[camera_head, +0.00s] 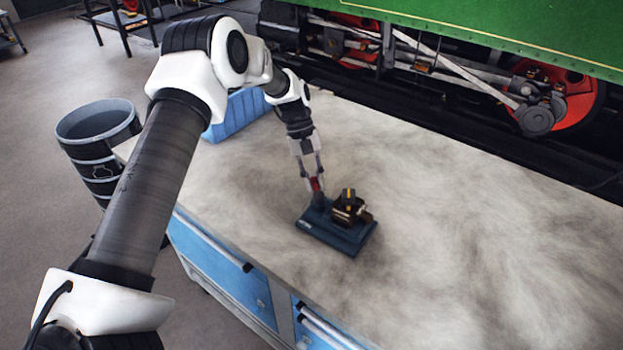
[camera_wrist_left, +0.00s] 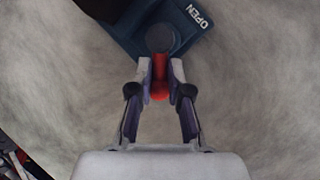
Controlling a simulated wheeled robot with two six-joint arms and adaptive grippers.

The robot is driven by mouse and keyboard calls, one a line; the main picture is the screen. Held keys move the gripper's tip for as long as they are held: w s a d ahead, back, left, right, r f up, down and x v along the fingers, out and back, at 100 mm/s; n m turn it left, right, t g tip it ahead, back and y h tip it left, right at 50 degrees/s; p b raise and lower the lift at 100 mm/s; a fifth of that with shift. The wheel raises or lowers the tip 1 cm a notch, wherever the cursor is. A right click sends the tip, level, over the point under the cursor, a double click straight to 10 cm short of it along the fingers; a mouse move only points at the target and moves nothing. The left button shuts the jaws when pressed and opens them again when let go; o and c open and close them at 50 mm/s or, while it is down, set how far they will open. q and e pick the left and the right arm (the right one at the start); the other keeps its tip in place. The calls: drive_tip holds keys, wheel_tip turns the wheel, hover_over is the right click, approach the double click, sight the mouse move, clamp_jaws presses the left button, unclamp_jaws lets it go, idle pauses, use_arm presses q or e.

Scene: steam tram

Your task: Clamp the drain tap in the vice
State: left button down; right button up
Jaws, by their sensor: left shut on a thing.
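The vice (camera_head: 338,238) is a dark blue block on the grey workbench, with a round post at its left end. In the left wrist view the vice (camera_wrist_left: 150,30) shows the post and the word OPEN. A dark, brass-coloured piece (camera_head: 348,203), which looks like the drain tap, sits at the vice's top; I cannot tell how firmly the jaws hold it. My left gripper (camera_head: 315,180) is shut on a red handle (camera_wrist_left: 159,80) at the vice's post. The handle also shows as a small red spot in the head view. My right gripper is not in view.
A blue bin (camera_head: 238,112) stands on the bench behind my left arm. A dark drum (camera_head: 98,145) stands on the floor at the left. The green steam tram (camera_head: 520,30) runs along the bench's far side. The bench top right of the vice is clear.

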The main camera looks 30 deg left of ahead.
use_arm(q)
drive_tip(key=shift+w, duration=0.2)
idle(0.3)
drive_tip(key=c, duration=1.1)
unclamp_jaws()
drive_tip(key=shift+w+a+f, duration=0.15)
drive_tip(key=shift+r, duration=0.3)
drive_tip(key=v, duration=1.1)
drive_tip(key=shift+w+a+r, duration=0.15)
